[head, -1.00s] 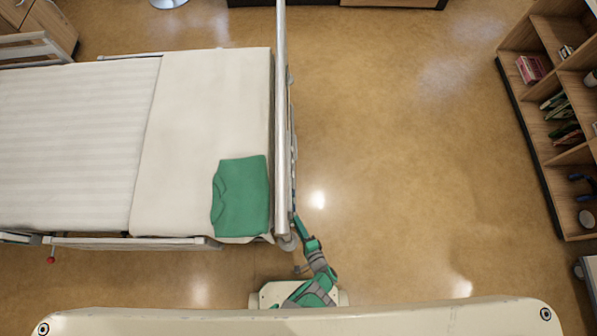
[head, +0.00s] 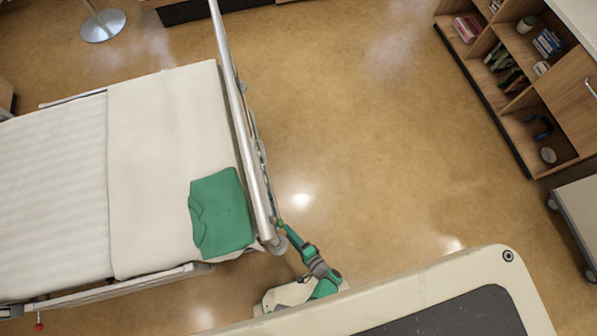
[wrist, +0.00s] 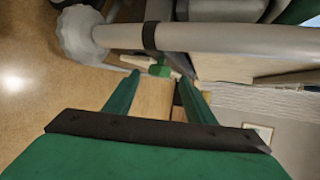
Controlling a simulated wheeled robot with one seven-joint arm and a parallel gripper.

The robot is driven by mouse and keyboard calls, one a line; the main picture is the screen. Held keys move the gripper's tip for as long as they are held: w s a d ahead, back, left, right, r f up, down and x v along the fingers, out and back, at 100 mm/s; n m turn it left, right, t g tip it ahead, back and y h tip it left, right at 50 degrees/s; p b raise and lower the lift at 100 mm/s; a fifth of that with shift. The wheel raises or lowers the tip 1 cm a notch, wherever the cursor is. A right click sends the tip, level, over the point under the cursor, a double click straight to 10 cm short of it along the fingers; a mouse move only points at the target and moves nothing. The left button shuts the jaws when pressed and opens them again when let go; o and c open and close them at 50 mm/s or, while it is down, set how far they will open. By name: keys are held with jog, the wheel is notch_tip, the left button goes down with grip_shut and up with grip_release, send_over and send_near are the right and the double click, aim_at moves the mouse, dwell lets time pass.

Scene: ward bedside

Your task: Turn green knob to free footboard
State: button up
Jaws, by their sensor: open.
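The footboard (head: 236,110) stands upright at the right end of the bed, seen from above as a long silver rail. In the wrist view a grey tube with a dark band (wrist: 200,38) crosses the top. The small green knob (wrist: 159,70) shows just below this tube. My gripper (wrist: 159,77) is open, with its two green fingers pointing toward the knob, which appears between the fingertips. Nothing is held, and I cannot tell whether the fingers touch the knob. In the head view my gripper (head: 284,229) is at the near end of the footboard.
A folded green garment (head: 221,213) lies on the bed (head: 150,170) beside the footboard. A wooden shelf unit (head: 520,105) stands at the right, with a wheeled cart (head: 580,215) below it. A pole base (head: 102,26) is at the back. The floor between footboard and shelves is clear.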

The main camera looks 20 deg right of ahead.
jog(key=v, duration=0.6)
jog(key=shift+w, duration=0.1)
jog(key=m+g+h, duration=0.1)
jog(key=m+g, duration=0.1)
jog(key=g, duration=1)
send_near(280, 224)
jog(key=x, duration=0.3)
jog(key=d+x, duration=0.1)
jog(key=x, duration=0.5)
jog(key=shift+w+f, duration=0.2)
jog(key=shift+f, duration=0.45)
